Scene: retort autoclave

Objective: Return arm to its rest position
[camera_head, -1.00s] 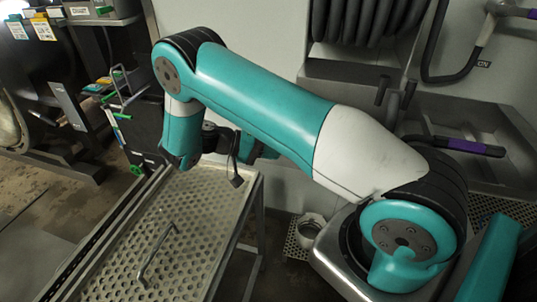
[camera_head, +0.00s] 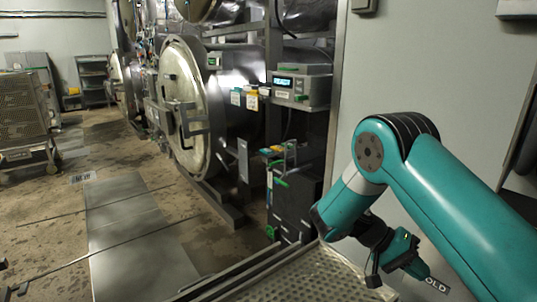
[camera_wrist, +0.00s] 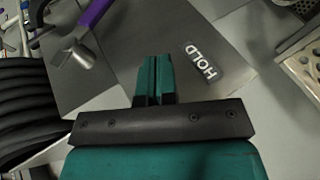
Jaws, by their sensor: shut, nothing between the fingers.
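My teal arm (camera_head: 455,215) shows on the right of the head view, bent at the elbow, with its forearm hanging down. My gripper (camera_wrist: 156,80) shows in the wrist view with its two teal fingers together and nothing between them. In the head view the wrist end hangs close to the perforated metal table (camera_head: 310,282), in front of the pale wall. A dark label reading HOLD (camera_wrist: 203,62) lies beyond the fingers in the wrist view.
A large cylindrical autoclave with a round door (camera_head: 185,105) stands at centre left, with a lit control box (camera_head: 300,88) beside it. A wire-mesh cart (camera_head: 22,108) stands far left. Open floor lies at left. A purple-handled lever (camera_wrist: 95,14) and black hose coils (camera_wrist: 25,105) show in the wrist view.

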